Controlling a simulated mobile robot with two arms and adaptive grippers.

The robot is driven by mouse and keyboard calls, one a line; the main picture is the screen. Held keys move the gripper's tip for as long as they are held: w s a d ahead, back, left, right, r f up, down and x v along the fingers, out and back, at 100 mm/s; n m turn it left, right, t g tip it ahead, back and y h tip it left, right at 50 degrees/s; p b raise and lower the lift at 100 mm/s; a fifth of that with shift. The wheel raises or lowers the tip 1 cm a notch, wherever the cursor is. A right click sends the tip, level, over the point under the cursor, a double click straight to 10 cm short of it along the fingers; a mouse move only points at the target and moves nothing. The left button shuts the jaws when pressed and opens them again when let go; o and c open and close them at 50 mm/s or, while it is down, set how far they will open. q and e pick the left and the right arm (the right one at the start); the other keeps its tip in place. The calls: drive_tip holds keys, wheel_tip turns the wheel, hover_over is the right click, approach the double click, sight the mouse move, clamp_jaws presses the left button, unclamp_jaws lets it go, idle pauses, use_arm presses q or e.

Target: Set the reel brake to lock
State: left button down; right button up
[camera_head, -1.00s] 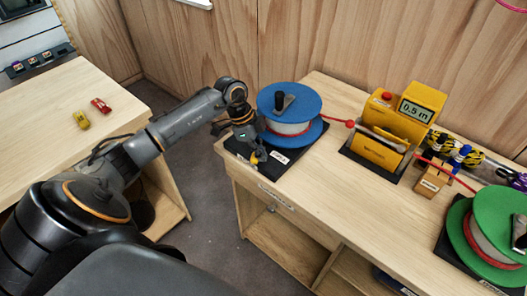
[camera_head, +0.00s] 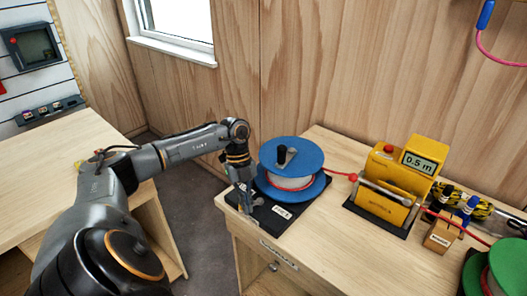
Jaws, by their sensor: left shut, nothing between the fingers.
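The blue reel (camera_head: 286,152) with a dark crank knob on top lies flat on a dark base plate (camera_head: 300,208) at the left end of the workbench. White and red rope is wound between its flanges. A small white label (camera_head: 281,212) sits on the front of the plate. My left gripper (camera_head: 250,204) points down over the plate's front left corner, left of the label and beside the reel. It is shut with nothing held. The fingertips are near the plate; I cannot tell whether they touch anything. The brake part itself is small and unclear beside the gripper. My right gripper is out of view.
A yellow measuring device (camera_head: 385,190) reading 0.5 m stands right of the reel, with red rope running through it. A small wooden block (camera_head: 441,235) and a green reel (camera_head: 508,268) are further right. Bare bench top lies in front of the device.

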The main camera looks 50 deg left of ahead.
use_arm(q)
drive_tip(key=shift+a+m, duration=0.35)
drive_tip(key=shift+m, duration=0.05)
drive_tip(key=shift+d, duration=0.15)
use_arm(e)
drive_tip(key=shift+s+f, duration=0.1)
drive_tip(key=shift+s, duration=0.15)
use_arm(q)
drive_tip(key=shift+w, duration=0.1)
drive_tip(key=shift+w+d, duration=0.25)
drive_tip(key=shift+w, duration=0.45)
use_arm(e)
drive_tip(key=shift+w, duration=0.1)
